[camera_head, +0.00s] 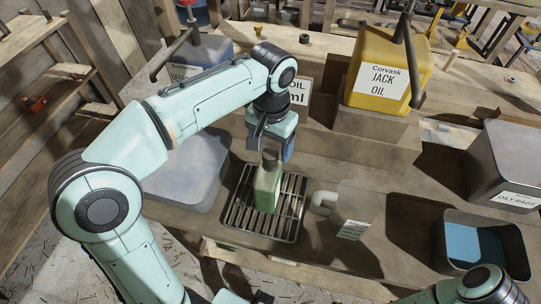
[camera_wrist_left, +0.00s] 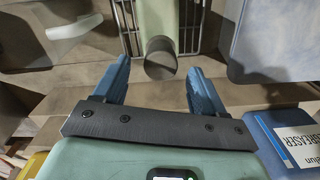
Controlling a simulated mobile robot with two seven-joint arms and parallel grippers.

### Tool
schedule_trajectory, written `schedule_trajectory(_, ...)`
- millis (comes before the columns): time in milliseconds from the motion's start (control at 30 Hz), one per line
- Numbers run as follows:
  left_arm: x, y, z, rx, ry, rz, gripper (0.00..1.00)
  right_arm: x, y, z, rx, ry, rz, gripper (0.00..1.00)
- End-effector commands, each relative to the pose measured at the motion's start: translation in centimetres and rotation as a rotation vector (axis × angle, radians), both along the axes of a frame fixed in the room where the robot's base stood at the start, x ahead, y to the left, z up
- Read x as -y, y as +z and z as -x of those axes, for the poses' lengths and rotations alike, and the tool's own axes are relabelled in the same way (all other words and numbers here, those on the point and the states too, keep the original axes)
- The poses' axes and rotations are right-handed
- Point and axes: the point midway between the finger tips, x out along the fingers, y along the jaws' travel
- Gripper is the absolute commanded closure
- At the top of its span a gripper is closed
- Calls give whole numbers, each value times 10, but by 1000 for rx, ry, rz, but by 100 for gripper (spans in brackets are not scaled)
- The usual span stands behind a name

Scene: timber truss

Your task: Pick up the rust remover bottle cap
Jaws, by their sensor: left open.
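A pale green bottle (camera_head: 267,187) stands on a metal grate, its name not readable. Its dark cap (camera_head: 270,158) is on top; the cap (camera_wrist_left: 161,52) also shows in the left wrist view, ahead of and between the lines of the two fingers. My left gripper (camera_head: 277,150) is just behind and above the cap in the head view, partly hidden by its own wrist. In the wrist view its blue fingers (camera_wrist_left: 159,66) are apart with nothing held between them. My right arm's elbow shows at the bottom right; its gripper is not clearly visible.
The slatted grate (camera_head: 238,217) lies on the wooden bench. A translucent jug (camera_head: 355,205) stands right of it, a grey bin (camera_head: 188,170) left. A yellow jack oil can (camera_head: 385,70), oily rags bin (camera_head: 508,160) and blue-lined open box (camera_head: 480,245) stand around.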

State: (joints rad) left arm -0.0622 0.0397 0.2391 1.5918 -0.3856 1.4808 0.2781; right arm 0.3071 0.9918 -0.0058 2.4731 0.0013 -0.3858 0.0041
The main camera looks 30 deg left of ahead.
Motion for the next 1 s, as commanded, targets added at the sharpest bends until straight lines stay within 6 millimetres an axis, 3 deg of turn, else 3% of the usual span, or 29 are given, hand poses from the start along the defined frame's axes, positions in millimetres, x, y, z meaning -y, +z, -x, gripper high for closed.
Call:
schedule_trajectory(100, -1, -10, 0, -1, 2, 0, 29, 0, -3, 2, -2, 0, 0, 65)
schedule_trajectory(333, 0, -11, 0, 1, 2, 0, 29, 0, -3, 2, -2, 0, 0, 65)
schedule_trajectory(367, 0, -11, 0, 1, 2, 0, 36, 0, -3, 2, -2, 0, 0, 65)
schedule_trajectory(533, 0, -11, 0, 1, 2, 0, 90, 0, -3, 2, -2, 0, 0, 65)
schedule_trajectory(833, 0, -9, 0, 2, 1, 0, 91, 0, -2, 1, -1, 0, 0, 65)
schedule_trajectory(1000, 0, 14, -1, 6, 0, 1, 91, 0, 5, -3, 3, 0, 0, 65)
